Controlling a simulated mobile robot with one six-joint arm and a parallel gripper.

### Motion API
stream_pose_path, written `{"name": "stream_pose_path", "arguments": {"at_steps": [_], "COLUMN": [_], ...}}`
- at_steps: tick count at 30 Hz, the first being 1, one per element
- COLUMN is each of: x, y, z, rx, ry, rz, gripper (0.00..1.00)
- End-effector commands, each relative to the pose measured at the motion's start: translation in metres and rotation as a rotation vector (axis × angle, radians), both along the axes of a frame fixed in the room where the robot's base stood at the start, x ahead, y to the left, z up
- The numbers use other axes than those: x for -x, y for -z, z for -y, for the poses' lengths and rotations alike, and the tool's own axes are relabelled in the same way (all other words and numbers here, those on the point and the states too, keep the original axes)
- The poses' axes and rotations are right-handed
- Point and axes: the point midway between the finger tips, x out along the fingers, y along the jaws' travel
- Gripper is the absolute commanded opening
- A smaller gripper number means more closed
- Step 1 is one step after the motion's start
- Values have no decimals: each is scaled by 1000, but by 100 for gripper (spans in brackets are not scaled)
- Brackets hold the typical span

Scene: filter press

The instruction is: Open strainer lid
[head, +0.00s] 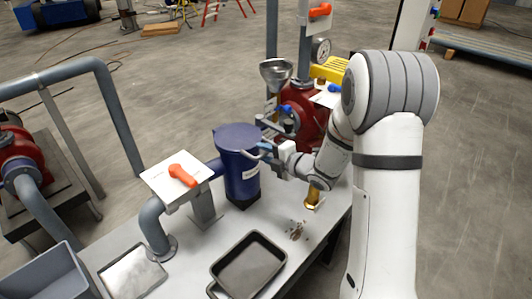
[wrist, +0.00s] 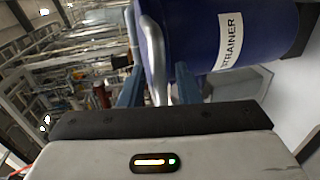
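The blue strainer (head: 242,180) stands upright on the grey bench, its lid (head: 238,135) lying level on top. In the wrist view the strainer (wrist: 190,30) fills the upper right, with a white "STRAINER" label (wrist: 230,41). A grey bar handle (wrist: 157,60) runs along the strainer's side. My gripper (head: 266,150) is at the right side of the strainer, just below the lid's rim. In the wrist view the two blue fingers of my gripper (wrist: 157,85) stand apart on either side of the handle, with gaps showing. The handle's joint to the lid is not clear.
A black tray (head: 248,265) lies on the bench in front, with brown debris (head: 297,231) to its right. An orange-handled valve plate (head: 177,178) is left of the strainer. A red pump (head: 300,110) and a funnel (head: 276,72) stand behind.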

Motion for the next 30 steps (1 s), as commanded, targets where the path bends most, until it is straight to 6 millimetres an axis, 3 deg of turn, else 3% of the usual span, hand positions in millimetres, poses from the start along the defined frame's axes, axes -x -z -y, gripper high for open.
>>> {"name": "stream_pose_path", "arguments": {"at_steps": [3,14,30], "x": [0,0,-3], "y": [0,0,-4], "z": [0,1,5], "rx": [0,0,8], "ry": [0,1,8], "rz": [0,0,-7], "gripper": [28,0,0]}}
